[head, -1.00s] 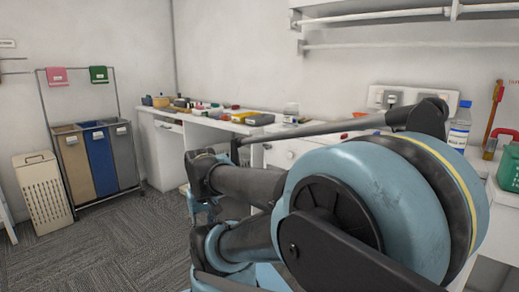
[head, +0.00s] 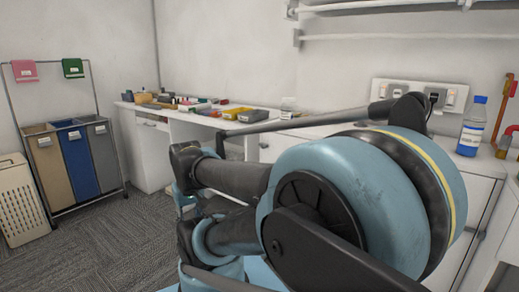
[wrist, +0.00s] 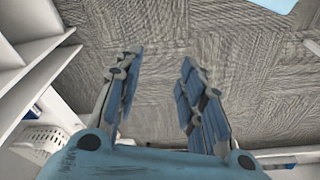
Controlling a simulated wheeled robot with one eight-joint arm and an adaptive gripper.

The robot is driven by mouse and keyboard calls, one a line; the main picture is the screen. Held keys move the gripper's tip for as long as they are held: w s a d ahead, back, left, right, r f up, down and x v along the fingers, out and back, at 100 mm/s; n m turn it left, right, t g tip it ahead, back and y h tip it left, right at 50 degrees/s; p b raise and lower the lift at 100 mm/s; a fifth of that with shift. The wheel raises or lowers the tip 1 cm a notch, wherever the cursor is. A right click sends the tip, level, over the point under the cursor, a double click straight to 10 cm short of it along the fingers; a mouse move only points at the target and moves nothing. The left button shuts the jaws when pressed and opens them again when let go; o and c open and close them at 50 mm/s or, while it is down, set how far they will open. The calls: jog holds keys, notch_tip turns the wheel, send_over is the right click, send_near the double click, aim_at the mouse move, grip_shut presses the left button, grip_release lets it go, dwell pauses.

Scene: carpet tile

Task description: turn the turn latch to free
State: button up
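I cannot make out the turn latch in either view; my arm hides much of the white cabinet fronts (head: 483,200) in the head view. My gripper (wrist: 160,62) shows in the wrist view with its two blue-padded fingers apart. Nothing is between the fingers but a view of the grey carpet (wrist: 155,95) below. In the head view my arm fills the middle and right, and the gripper itself cannot be made out.
A long white counter (head: 170,160) along the wall carries many small items. A bottle (head: 472,128) stands at the right below a wall socket panel (head: 420,97). Sorting bins (head: 78,162) and a cream basket (head: 22,200) stand at left. Carpet (head: 105,240) beside them is clear.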

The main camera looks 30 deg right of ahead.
jog(key=m+t+h, duration=0.3)
jog(key=m+h, duration=1)
jog(key=m, duration=0.1)
send_near(263, 147)
jog(key=x, duration=0.8)
jog(key=shift+w+d, duration=0.1)
jog(key=shift+w, duration=0.05)
grip_shut()
